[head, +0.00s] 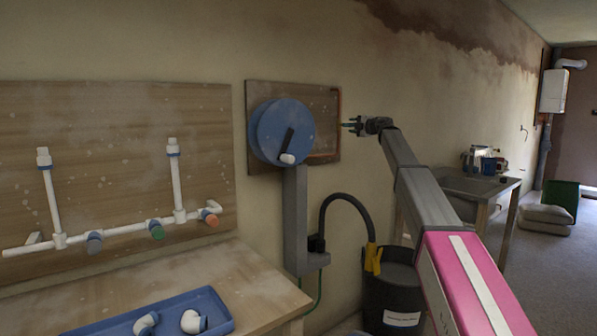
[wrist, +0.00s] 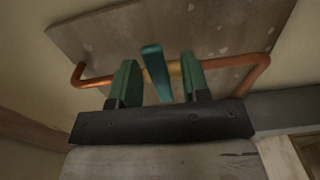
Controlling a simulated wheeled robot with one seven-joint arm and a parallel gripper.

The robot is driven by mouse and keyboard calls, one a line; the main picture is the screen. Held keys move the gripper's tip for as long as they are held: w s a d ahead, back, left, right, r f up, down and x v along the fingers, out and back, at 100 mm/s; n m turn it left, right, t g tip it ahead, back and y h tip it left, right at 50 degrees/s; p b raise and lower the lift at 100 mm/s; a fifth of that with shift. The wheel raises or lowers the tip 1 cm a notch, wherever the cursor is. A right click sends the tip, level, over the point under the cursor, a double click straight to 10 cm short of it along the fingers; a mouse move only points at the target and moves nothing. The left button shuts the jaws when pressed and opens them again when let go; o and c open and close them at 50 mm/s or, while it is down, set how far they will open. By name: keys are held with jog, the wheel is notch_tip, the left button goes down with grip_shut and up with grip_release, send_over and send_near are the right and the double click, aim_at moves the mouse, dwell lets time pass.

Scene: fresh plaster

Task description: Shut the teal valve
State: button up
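The teal valve's lever (wrist: 156,74) shows in the wrist view, on a copper pipe (wrist: 228,62) with a brass-coloured part beside the lever. The lever looks crosswise to the pipe in this picture, slightly tilted. My gripper (wrist: 158,80) is open, with its green fingers on either side of the lever. The lever lies nearer the left finger; I cannot tell whether they touch. In the head view my gripper (head: 349,125) is at the right edge of a wall board (head: 290,90), and the valve is too small to make out clearly.
A grey column (head: 295,220) and a black bin (head: 395,290) stand below. White pipes with coloured caps (head: 157,229) and a workbench with a blue tray (head: 215,310) are at left.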

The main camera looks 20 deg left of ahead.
jog(key=v, duration=1.2)
dwell(0.4)
jog(key=s+d+f+m+t+h, duration=0.35)
jog(key=d+f+m+h, duration=0.25)
jog(key=d+f+m, duration=0.45)
jog(key=s+d+f+m+t+h, duration=0.2)
jog(key=d+f+m+t+h, duration=0.4)
jog(key=f, duration=0.8)
jog(key=s+d+f+m+g+h, duration=0.3)
jog(key=s+f+m, duration=0.15)
jog(key=f, duration=0.45)
jog(key=s+d+f+m+g+h, duration=0.3)
jog(key=s+f+g, duration=0.15)
jog(key=f, duration=0.45)
jog(key=s+d+f+m+g, duration=0.25)
jog(key=s+f+g, duration=0.35)
jog(key=s+f, duration=0.95)
jog(key=s+a+f+g+y, duration=0.2)
jog(key=s+f+g, duration=0.1)
jog(key=s, duration=0.6)
jog(key=s+a+f+m+g+y, duration=0.1)
jog(key=s+f+g, duration=0.3)
jog(key=s, duration=0.6)
jog(key=shift+a+f+y, duration=0.4)
jog(key=shift+a+f, duration=0.05)
jog(key=shift+f, duration=0.3)
